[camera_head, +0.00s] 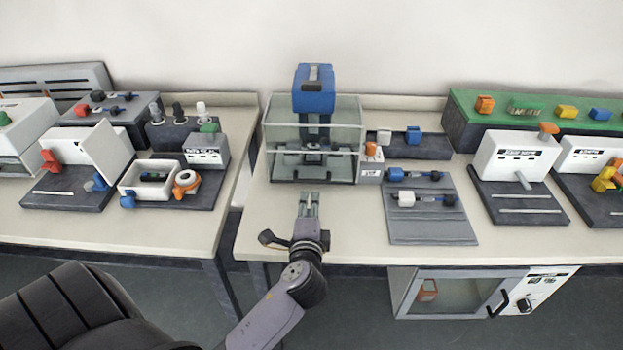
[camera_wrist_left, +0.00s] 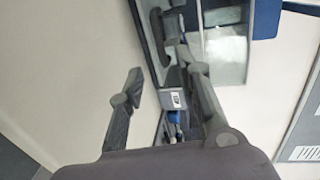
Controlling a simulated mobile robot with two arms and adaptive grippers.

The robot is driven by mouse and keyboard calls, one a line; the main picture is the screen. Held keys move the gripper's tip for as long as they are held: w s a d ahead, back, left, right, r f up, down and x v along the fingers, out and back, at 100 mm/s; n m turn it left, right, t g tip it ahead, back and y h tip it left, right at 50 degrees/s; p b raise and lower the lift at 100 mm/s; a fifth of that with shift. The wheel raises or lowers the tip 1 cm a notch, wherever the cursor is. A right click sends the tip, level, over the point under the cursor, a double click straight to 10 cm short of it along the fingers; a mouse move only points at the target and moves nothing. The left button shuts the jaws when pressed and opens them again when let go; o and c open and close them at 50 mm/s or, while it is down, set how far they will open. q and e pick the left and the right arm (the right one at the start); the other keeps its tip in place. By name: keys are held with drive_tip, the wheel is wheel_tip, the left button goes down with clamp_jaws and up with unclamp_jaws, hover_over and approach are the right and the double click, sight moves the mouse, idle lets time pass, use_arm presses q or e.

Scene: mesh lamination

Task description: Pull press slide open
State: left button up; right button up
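The press (camera_head: 313,75) stands at the back of the middle table, with a blue head above a clear-walled enclosure (camera_head: 345,110). A dark slide part with a small piece on it (camera_head: 313,158) sits low inside, behind the clear front. My left gripper (camera_head: 308,198) is in front of the press, apart from it, pointing towards it. In the left wrist view the left gripper (camera_wrist_left: 160,65) has its fingers apart with nothing held between them. A dark handle-like bar (camera_wrist_left: 157,35) shows beyond the fingertips. The right gripper is not in view.
A grey mat (camera_head: 430,232) with blue-and-white tools lies right of my gripper. A small white box with an orange knob (camera_head: 370,165) stands beside the press. The left table (camera_head: 130,232) holds several fixtures.

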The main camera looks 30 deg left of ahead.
sight(311, 180)
use_arm(q)
drive_tip(key=x, duration=1.1)
drive_tip(key=shift+w+a+f, duration=0.1)
drive_tip(key=shift+w+a, duration=0.15)
drive_tip(key=shift+w, duration=0.05)
drive_tip(key=shift+w+a+f, duration=0.1)
drive_tip(key=shift+w+a, duration=0.15)
drive_tip(key=shift+w, duration=0.1)
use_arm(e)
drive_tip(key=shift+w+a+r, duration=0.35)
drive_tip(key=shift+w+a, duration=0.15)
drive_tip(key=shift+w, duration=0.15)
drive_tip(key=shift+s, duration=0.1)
use_arm(q)
drive_tip(key=shift+c, duration=0.5)
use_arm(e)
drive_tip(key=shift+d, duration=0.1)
use_arm(q)
clamp_jaws()
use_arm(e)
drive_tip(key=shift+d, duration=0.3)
